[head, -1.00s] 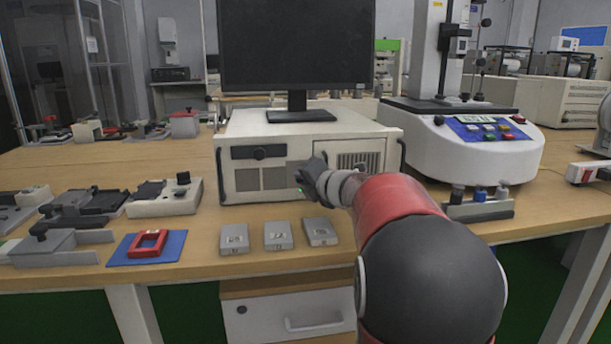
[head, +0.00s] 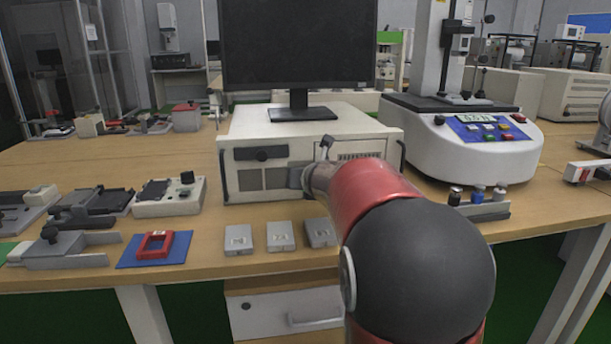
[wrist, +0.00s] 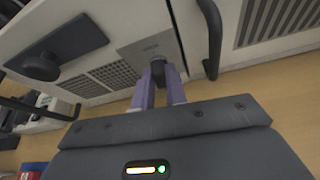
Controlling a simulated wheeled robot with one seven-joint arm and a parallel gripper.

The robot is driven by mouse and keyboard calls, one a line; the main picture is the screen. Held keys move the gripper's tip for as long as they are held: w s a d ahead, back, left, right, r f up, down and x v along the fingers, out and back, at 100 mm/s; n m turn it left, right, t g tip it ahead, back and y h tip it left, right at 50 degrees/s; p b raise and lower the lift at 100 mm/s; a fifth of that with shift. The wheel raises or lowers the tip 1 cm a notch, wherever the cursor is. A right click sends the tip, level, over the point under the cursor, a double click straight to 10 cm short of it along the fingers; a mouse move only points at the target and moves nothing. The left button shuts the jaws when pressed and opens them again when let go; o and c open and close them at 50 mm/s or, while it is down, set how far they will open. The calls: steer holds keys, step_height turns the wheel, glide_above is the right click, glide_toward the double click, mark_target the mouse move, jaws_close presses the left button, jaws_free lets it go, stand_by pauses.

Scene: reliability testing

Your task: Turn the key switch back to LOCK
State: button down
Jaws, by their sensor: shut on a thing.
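The key switch (wrist: 157,69) is a small dark knob on a grey labelled plate (wrist: 136,48) on the front of the white cabinet (wrist: 108,52). The label is too small to read. In the wrist view, the two purple-grey fingers of my gripper (wrist: 158,92) are shut on the key switch, one on each side. Which position the switch points to cannot be told. In the head view, my gripper (head: 296,178) is at the front of the cabinet (head: 285,150), mostly hidden by my red and black arm, and the switch is hidden there.
A black handle (wrist: 211,40) stands out close to the right of my fingers. A monitor (head: 298,45) stands on the cabinet. Grey blocks (head: 280,236) and a red frame on a blue mat (head: 127,258) lie in front. A tester (head: 465,140) stands at right.

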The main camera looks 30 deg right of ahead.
steer(key=shift+n, duration=0.4)
steer(key=shift+h, duration=0.5)
steer(key=c, duration=1.4)
jaws_free()
steer(key=shift+c, duration=0.2)
